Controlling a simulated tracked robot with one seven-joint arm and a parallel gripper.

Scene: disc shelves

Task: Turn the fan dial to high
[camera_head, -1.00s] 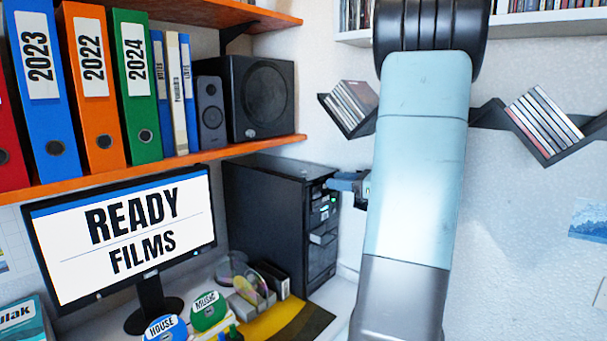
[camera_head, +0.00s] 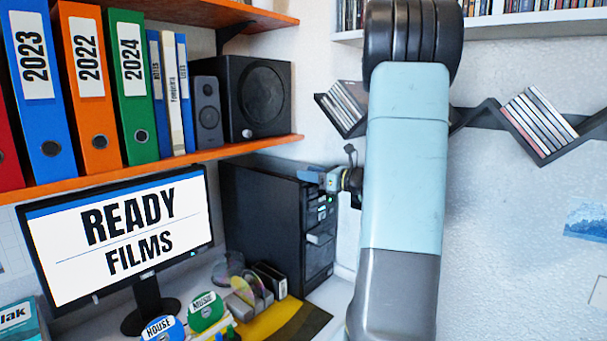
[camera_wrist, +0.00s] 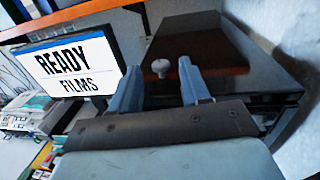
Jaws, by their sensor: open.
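A pale round knob (camera_wrist: 160,67), which looks like the fan dial, shows in the wrist view against the dark, glossy surface of the black computer tower (camera_head: 262,205). No setting marks on it are readable. My gripper (camera_wrist: 157,75) is open, with its two blue-grey fingers to the left and right of the knob in that view. Nothing is between the fingers that I can see as held, and I cannot tell any contact. In the head view my gripper (camera_head: 312,176) is at the tower's upper front edge. The knob cannot be made out there.
An orange shelf (camera_head: 225,153) with binders and a black speaker (camera_head: 262,97) runs just above the tower. A monitor (camera_head: 125,235) stands to the left. Discs and a small holder (camera_head: 248,292) sit below. A zigzag disc shelf (camera_head: 480,117) is on the right wall.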

